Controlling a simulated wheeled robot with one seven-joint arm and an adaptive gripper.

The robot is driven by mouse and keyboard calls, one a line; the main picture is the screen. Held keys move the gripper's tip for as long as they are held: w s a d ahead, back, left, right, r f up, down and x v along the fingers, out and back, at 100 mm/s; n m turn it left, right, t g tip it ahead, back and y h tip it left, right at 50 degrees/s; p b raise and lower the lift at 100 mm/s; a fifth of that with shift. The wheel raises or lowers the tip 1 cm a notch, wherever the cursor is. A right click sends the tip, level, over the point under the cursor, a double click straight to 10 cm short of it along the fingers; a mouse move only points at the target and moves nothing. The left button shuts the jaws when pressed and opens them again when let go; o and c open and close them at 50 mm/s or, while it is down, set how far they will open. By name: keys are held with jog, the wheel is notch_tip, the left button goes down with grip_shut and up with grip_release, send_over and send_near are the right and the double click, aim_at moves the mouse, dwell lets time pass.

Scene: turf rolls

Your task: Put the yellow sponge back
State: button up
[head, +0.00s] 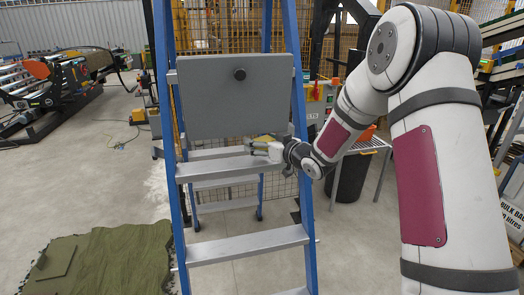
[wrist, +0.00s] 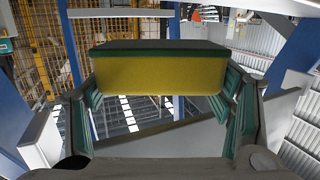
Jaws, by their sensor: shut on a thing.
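The yellow sponge (wrist: 158,74) has a dark green layer along its top edge. In the wrist view it spans the space between the two green-ribbed fingers of my gripper (head: 259,148), which is shut on it. In the head view my gripper is at the blue-railed stepladder (head: 245,247), just below the right part of a grey panel (head: 222,108) with a black knob. I cannot make out the sponge clearly in the head view. Whether the sponge touches the ladder cannot be told.
The ladder's step (head: 228,168) lies close below and left of my gripper, and its right blue rail is close by. A dark bin (head: 352,178) and a table stand behind at right. A green turf piece (head: 100,262) lies on the floor at front left.

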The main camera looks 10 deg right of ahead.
jog(key=shift+s+f, duration=0.1)
jog(key=shift+f, duration=1.45)
jog(key=shift+f, duration=0.1)
jog(key=o, duration=1.1)
jog(key=shift+o, duration=0.2)
